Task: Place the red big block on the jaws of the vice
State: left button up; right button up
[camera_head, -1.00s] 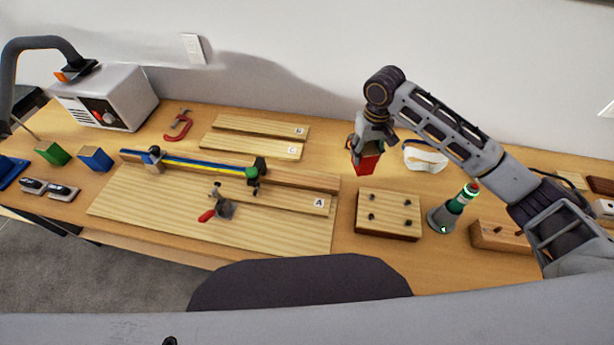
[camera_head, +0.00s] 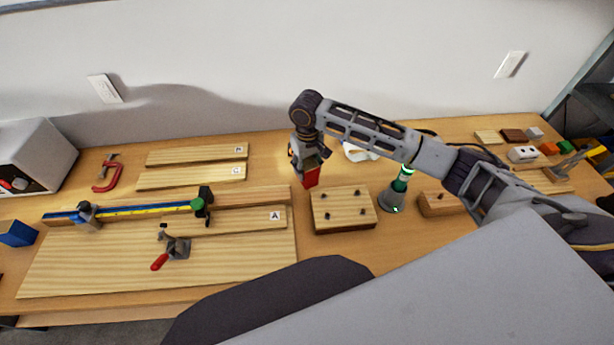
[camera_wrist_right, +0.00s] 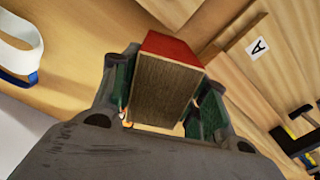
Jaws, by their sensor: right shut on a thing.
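The red big block (camera_head: 312,178) is in my right gripper (camera_head: 309,163), just behind and left of the pegged wooden block. In the right wrist view the block (camera_wrist_right: 165,88) has a red end and a brown wood-like side. The right gripper's fingers (camera_wrist_right: 165,110) are shut on its two sides. Whether the block touches the table is unclear. No vice is clearly recognizable; a small grey metal tool (camera_head: 575,165) at the far right may be it, but it is too small to tell. My left gripper is not in view.
The pegged wooden block (camera_head: 343,208) and a green-topped grey cone-shaped device (camera_head: 396,193) stand in front. White goggles (camera_head: 358,152) lie behind my right arm. Board A (camera_head: 230,220) with a clamp lies left. Several small blocks (camera_head: 523,154) occupy the right end.

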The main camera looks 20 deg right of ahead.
jog(key=shift+f, duration=2.45)
jog(key=shift+f, duration=0.1)
jog(key=o, duration=1.1)
notch_tip(320, 180, up, 12)
jog(key=shift+r, duration=0.1)
jog(key=shift+o, duration=0.3)
